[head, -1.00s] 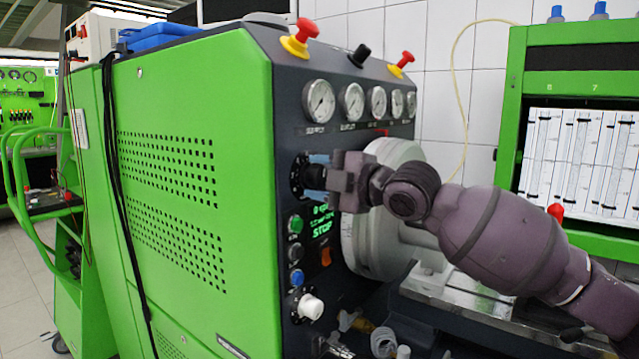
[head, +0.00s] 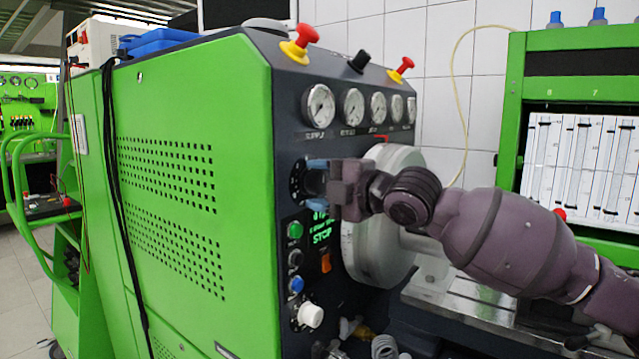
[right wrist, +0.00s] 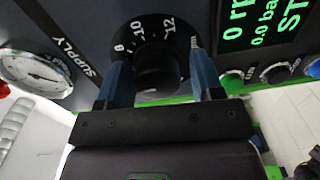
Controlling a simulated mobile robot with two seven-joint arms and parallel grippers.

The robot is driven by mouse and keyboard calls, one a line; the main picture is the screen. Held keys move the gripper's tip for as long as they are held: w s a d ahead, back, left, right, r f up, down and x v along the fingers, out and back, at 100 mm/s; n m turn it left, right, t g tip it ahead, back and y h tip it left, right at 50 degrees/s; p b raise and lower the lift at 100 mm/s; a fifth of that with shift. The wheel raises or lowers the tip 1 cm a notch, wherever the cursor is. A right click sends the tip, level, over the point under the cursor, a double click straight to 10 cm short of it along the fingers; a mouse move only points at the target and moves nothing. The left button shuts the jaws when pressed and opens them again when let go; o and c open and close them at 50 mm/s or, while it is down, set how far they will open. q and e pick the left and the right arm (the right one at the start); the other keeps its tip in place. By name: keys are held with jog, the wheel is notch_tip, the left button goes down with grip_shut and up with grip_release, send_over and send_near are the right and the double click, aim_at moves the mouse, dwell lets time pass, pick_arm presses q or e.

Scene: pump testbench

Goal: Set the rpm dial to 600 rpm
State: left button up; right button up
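The rpm dial is a black knob (right wrist: 157,72) on the dark front panel, with white scale marks including 8, 10 and 12 above it in the right wrist view. My right gripper (right wrist: 160,82) has its two blue fingers on either side of the knob, apart, with what looks like a narrow dark gap to it. In the head view the right gripper (head: 317,182) reaches the panel from the right and largely hides the knob. The green-lettered display (right wrist: 262,22) reads 0 rpm, 0.0 bar and STOP, partly cut off. My left gripper is not in view.
Below the dial are a green button (head: 295,230), a blue button (head: 296,284) and a white knob (head: 310,315). Pressure gauges (head: 319,106) line the panel above. A large pale disc (head: 385,245) stands close to the right, behind my right arm.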

jog(key=shift+o, duration=0.6)
jog(key=shift+r, duration=0.1)
pick_arm(q)
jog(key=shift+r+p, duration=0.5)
jog(key=shift+p, duration=0.1)
pick_arm(e)
jog(key=v, duration=1.1)
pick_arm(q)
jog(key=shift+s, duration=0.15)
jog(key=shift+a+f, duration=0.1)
